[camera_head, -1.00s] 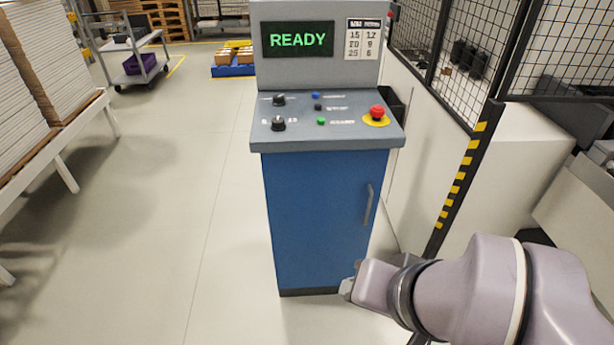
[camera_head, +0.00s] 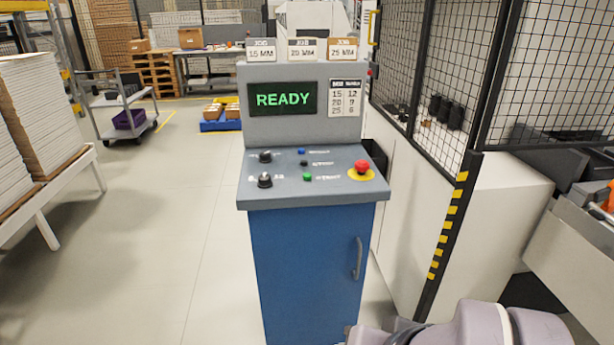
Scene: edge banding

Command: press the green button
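The green button (camera_head: 307,177) is a small round button on the sloped grey top of the control console (camera_head: 300,270), in the head view. It sits below a black button (camera_head: 304,163) and a blue button (camera_head: 301,152) in the same column. The console screen (camera_head: 283,99) reads READY in green. The wrist end of my arm shows at the bottom edge, low and to the right of the console, well below the panel. The fingers of my gripper are cut off or hidden there, so their opening cannot be seen.
A red emergency stop (camera_head: 362,167) on a yellow disc is right of the buttons. Two black knobs (camera_head: 265,180) are to their left. A mesh fence with a striped post (camera_head: 449,225) stands right of the console.

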